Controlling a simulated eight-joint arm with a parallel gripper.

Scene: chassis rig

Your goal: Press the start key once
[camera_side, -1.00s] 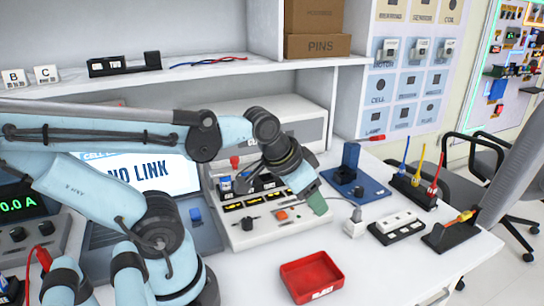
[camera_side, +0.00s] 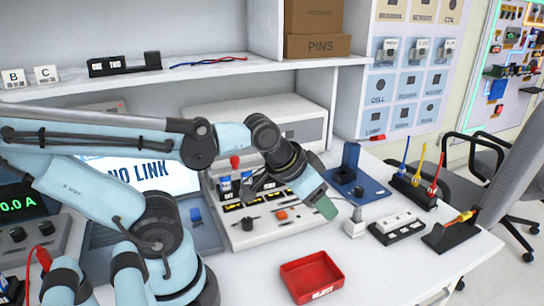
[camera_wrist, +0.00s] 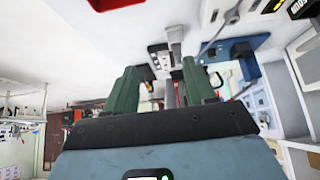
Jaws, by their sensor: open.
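A light-coloured control console (camera_side: 250,234) stands on the bench, left of my gripper. It carries an orange button (camera_side: 281,215), a black knob (camera_side: 248,223) and a row of black switches with yellow marks. No start label is readable, so I cannot tell which control is the start key. My gripper (camera_side: 325,207) hangs over the console's right edge, tilted down to the right. In the wrist view its two green fingers (camera_wrist: 160,88) are apart with nothing held between them. My wrist hides part of the console's back.
A red tray (camera_side: 311,293) lies in front. A white plug block (camera_side: 355,228) with a cable, a blue fixture (camera_side: 358,190) and a white-keyed black strip (camera_side: 396,227) stand to the right. A screen (camera_side: 150,176) reading NO LINK is behind my arm.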

